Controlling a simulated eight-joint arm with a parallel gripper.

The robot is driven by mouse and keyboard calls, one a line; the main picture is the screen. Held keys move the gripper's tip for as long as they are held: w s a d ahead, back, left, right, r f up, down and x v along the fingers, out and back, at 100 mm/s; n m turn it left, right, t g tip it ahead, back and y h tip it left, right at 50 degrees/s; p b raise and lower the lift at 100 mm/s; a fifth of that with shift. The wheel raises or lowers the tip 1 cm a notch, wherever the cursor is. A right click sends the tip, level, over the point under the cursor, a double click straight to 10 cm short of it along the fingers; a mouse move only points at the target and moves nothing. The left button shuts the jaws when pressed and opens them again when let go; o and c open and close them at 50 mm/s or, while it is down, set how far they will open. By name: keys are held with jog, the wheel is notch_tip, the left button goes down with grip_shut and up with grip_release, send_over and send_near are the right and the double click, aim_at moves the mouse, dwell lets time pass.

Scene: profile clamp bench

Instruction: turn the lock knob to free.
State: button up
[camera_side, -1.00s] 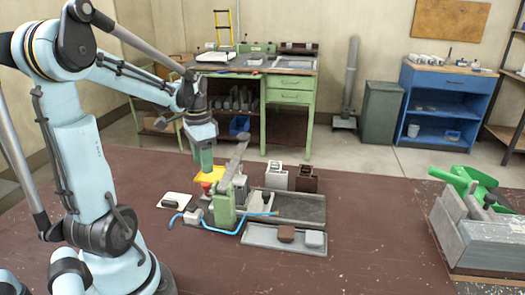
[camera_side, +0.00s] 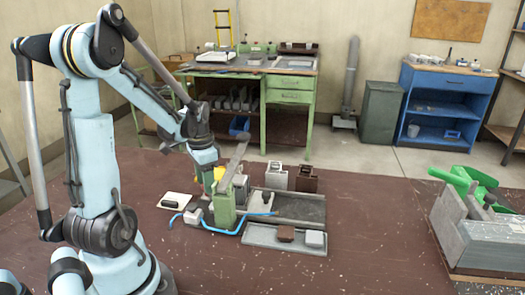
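The clamp fixture has a green post (camera_side: 223,208) and a long grey lever (camera_side: 236,160) slanting up to the right. A yellow part (camera_side: 219,173) shows behind the lever. The red knob seen earlier on the fixture cannot be made out now; my gripper and the fixture cover that spot. My gripper (camera_side: 208,180) points down at the left side of the fixture, close to the yellow part. Its fingertips are small and partly hidden, so I cannot tell whether they are open or touching the knob.
A blue hose (camera_side: 238,228) curls around the fixture's foot. A white plate (camera_side: 176,201) with a dark piece lies left. A grey tray (camera_side: 262,238) holds a brown and a light block. White (camera_side: 277,176) and brown (camera_side: 307,179) blocks stand behind.

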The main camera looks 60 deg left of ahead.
grip_shut()
jog(key=shift+n, duration=0.4)
jog(key=n, duration=0.3)
jog(key=shift+n, duration=0.4)
jog(key=n, duration=0.4)
jog(key=shift+n, duration=0.3)
jog(key=n, duration=0.8)
jog(key=shift+n, duration=0.3)
